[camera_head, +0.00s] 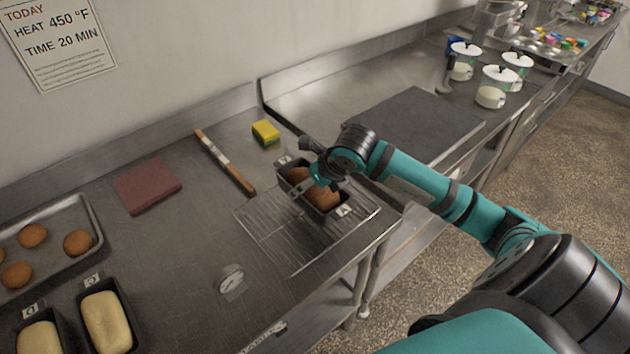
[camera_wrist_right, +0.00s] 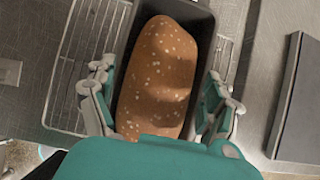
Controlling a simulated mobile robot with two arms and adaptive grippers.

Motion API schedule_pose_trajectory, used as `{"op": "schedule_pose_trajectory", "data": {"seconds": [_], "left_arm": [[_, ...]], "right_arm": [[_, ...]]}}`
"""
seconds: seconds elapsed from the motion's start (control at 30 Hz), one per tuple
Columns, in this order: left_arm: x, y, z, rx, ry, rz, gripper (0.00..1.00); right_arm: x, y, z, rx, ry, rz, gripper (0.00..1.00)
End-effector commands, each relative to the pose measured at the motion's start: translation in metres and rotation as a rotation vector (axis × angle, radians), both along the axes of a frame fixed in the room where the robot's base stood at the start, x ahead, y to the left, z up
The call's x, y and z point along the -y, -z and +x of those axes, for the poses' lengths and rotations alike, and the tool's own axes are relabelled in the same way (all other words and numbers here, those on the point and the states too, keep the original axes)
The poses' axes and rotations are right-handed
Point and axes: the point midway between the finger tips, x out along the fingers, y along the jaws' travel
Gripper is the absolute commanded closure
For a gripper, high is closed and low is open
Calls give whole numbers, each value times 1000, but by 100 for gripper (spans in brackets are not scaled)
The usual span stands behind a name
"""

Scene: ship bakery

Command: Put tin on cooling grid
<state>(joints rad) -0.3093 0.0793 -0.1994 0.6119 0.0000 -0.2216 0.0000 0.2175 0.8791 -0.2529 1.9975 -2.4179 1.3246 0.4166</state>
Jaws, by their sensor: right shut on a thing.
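A dark loaf tin (camera_head: 329,211) with a brown seeded loaf (camera_head: 318,190) in it is at the wire cooling grid (camera_head: 272,238), over its far right part. In the right wrist view the tin (camera_wrist_right: 201,22) and loaf (camera_wrist_right: 158,80) lie between my right gripper's fingers, with grid wires (camera_wrist_right: 88,60) on both sides. My right gripper (camera_head: 308,176) is shut on the tin. Whether the tin rests on the wires or hangs just above them I cannot tell. My left gripper is not in view.
Two tins with pale loaves (camera_head: 106,321) and a baking tray (camera_head: 92,215) with buns stand at the left. A red cloth (camera_head: 146,186), a brush (camera_head: 224,162), a yellow sponge (camera_head: 265,133) and a round dial (camera_head: 231,280) lie around the grid. A dark slab (camera_head: 415,125) lies right.

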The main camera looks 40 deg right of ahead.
Motion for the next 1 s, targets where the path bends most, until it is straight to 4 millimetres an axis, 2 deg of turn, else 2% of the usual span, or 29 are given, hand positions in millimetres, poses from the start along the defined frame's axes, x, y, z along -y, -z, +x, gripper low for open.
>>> {"op": "schedule_pose_trajectory", "data": {"seconds": [0.1,0.27,0.5,0.73,0.77,0.87,1.0], "left_arm": [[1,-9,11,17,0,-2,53],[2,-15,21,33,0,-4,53],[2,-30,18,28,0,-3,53],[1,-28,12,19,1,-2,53],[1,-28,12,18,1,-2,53],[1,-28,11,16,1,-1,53],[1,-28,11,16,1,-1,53]], "right_arm": [[14,-1,8,1,1,2,55],[19,4,11,0,-1,3,55],[19,32,11,2,-1,3,55],[19,37,11,3,-2,1,55],[19,39,10,-2,-1,2,14],[19,39,10,-2,-1,2,1],[19,38,10,-2,-1,2,0]]}}
